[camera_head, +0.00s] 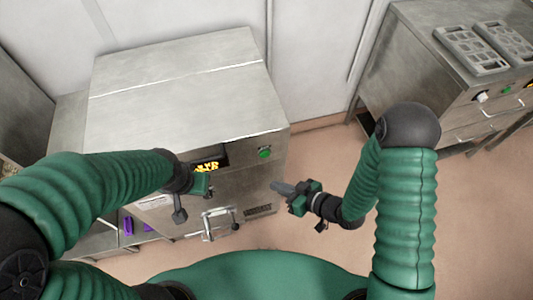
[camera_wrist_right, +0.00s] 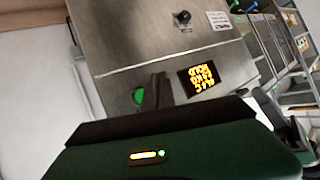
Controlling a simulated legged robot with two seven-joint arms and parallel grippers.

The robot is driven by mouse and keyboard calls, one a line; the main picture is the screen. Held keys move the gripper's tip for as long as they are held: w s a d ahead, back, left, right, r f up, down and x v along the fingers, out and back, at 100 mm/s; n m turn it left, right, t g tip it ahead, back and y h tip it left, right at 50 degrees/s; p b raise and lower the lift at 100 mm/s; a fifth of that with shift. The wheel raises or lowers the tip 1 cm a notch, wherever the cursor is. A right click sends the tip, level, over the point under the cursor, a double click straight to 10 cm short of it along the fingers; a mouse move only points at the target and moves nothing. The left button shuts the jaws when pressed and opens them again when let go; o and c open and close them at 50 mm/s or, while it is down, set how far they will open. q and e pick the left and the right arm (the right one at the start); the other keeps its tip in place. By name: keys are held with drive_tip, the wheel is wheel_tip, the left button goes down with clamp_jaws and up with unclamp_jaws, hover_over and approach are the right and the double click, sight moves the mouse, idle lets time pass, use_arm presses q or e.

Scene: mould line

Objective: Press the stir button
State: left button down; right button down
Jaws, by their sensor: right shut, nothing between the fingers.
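A steel machine (camera_head: 190,90) stands ahead of me. Its front has a round green button (camera_head: 264,153), right of a dark display with yellow text (camera_head: 207,166). No stir label is readable. The green button also shows in the wrist view (camera_wrist_right: 138,96), left of the display (camera_wrist_right: 203,77). My right gripper (camera_head: 277,187) is shut and empty, below and slightly right of the button in the head view. In the wrist view its dark fingers (camera_wrist_right: 158,88) appear just right of the button; contact is not visible. My left gripper (camera_head: 180,214) is before the machine's front, its jaws unclear.
A metal handle (camera_head: 219,223) sticks out low on the machine's front. A black knob (camera_wrist_right: 183,17) shows in the wrist view. A second steel unit (camera_head: 450,75) at the right carries grey moulds (camera_head: 470,50). Floor between the units is clear.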

drive_tip(key=w+a, duration=0.2)
drive_tip(key=w, duration=0.5)
drive_tip(key=shift+w+a, duration=0.25)
idle(1.7)
drive_tip(key=shift+w+r, duration=0.1)
drive_tip(key=shift+w, duration=0.25)
drive_tip(key=shift+w+a, duration=0.2)
drive_tip(key=shift+w, duration=0.2)
idle(0.7)
drive_tip(key=shift+s+d+p, duration=0.25)
drive_tip(key=shift+s+p, duration=0.05)
drive_tip(key=shift+s, duration=0.5)
drive_tip(key=s, duration=0.1)
drive_tip(key=s+d, duration=0.1)
drive_tip(key=s, duration=0.2)
drive_tip(key=shift+s+d, duration=0.3)
drive_tip(key=shift+s, duration=0.05)
